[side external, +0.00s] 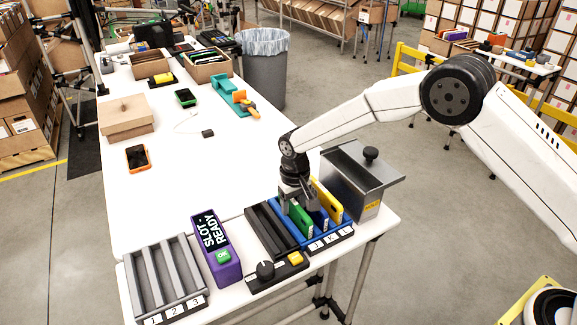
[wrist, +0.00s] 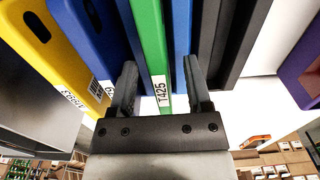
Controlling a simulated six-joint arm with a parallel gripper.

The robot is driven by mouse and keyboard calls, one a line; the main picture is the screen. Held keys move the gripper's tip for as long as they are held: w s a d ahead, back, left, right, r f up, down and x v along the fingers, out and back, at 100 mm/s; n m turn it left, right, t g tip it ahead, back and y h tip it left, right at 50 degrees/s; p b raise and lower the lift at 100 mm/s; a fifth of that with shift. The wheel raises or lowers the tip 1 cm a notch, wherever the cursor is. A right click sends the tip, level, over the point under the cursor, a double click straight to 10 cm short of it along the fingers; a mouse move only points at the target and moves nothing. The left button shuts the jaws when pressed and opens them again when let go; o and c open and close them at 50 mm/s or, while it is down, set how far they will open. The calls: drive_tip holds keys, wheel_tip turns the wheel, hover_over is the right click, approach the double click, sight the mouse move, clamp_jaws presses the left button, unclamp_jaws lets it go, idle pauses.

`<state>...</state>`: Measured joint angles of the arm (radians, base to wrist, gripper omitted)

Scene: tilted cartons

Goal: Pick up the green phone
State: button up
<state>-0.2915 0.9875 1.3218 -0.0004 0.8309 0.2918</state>
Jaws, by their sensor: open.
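The green phone (side external: 301,221) stands on edge in the blue slotted rack (side external: 343,234) near the table's front right. In the wrist view the green phone (wrist: 149,40) has a white label reading T425 and lies between my two open fingers. My gripper (side external: 294,195) is over the rack from above, at the green phone. In the wrist view my gripper (wrist: 160,88) has one finger on each side of the phone, with small gaps. A blue phone (side external: 320,219) and a yellow phone (side external: 327,201) stand in slots to the right.
A black slotted rack (side external: 268,231) adjoins on the left, with a control box (side external: 276,272) in front. A steel bin (side external: 358,180) stands close behind right. A purple SLOT READY box (side external: 215,249) and grey rack (side external: 165,280) stand left. The table's middle is mostly clear.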

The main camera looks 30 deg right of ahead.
drive_tip(key=shift+c, duration=0.2)
clamp_jaws()
drive_tip(key=shift+r, duration=0.2)
drive_tip(key=shift+r, duration=0.5)
drive_tip(key=s+d+r, duration=0.3)
drive_tip(key=s+r, duration=0.8)
drive_tip(key=s, duration=0.2)
drive_tip(key=shift+s+d+r, duration=0.2)
drive_tip(key=shift+s+r, duration=0.1)
